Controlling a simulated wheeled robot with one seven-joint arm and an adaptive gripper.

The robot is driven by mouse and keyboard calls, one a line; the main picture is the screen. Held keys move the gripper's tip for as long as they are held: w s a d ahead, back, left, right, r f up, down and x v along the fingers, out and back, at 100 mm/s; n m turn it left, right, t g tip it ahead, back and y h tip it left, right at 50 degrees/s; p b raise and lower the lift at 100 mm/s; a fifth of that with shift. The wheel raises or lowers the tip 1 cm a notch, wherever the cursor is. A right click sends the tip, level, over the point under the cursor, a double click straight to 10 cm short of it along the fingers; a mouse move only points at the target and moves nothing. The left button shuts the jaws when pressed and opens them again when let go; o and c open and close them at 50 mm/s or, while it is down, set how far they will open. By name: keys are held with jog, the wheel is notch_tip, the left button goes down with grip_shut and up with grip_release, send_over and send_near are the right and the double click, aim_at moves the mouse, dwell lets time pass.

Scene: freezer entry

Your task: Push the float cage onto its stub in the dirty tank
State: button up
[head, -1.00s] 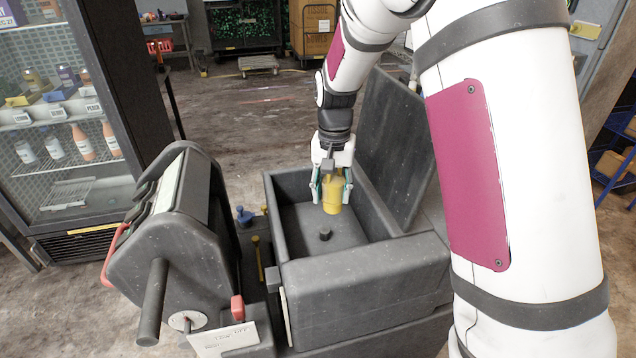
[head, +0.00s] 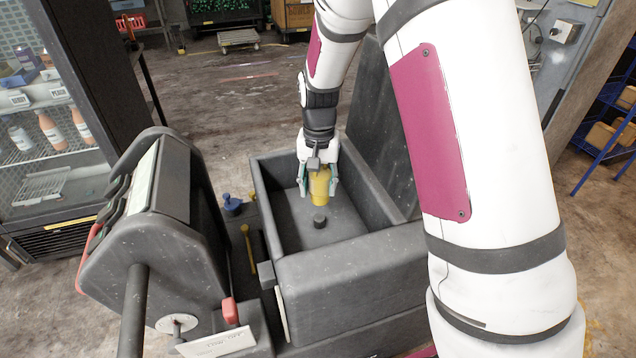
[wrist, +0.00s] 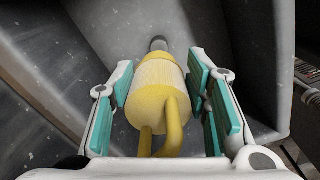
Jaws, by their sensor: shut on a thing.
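The yellow float cage (head: 320,188) is between the fingers of my gripper (head: 318,186), inside the open grey tank (head: 350,262). In the wrist view the cage (wrist: 157,92) is a ribbed yellow cylinder with a loop handle toward me, and the teal pads of my gripper (wrist: 168,105) are shut on it. A short dark stub (head: 320,224) stands on the tank floor just below and nearer than the cage in the head view. The stub also shows beyond the cage's far end in the wrist view (wrist: 158,44). The cage looks raised above it; the exact gap is unclear.
A dark machine with a red-handled lever (head: 230,311) stands left of the tank. A blue knob (head: 232,204) and a yellow pin (head: 248,249) sit between them. The raised lid (head: 380,140) is close on the tank's right. Tank walls surround the cage.

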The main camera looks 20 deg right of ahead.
aim_at(318, 196)
jog(key=shift+s, duration=0.1)
jog(key=shift+s+a, duration=0.1)
jog(key=shift+f+b, duration=1.05)
jog(key=shift+f, duration=1.8)
jog(key=shift+f+b, duration=0.7)
jog(key=shift+f, duration=1.2)
jog(key=shift+r, duration=0.1)
jog(key=shift+r+p, duration=0.9)
jog(key=shift+r, duration=0.65)
jog(key=shift+f, duration=0.15)
dwell(1.2)
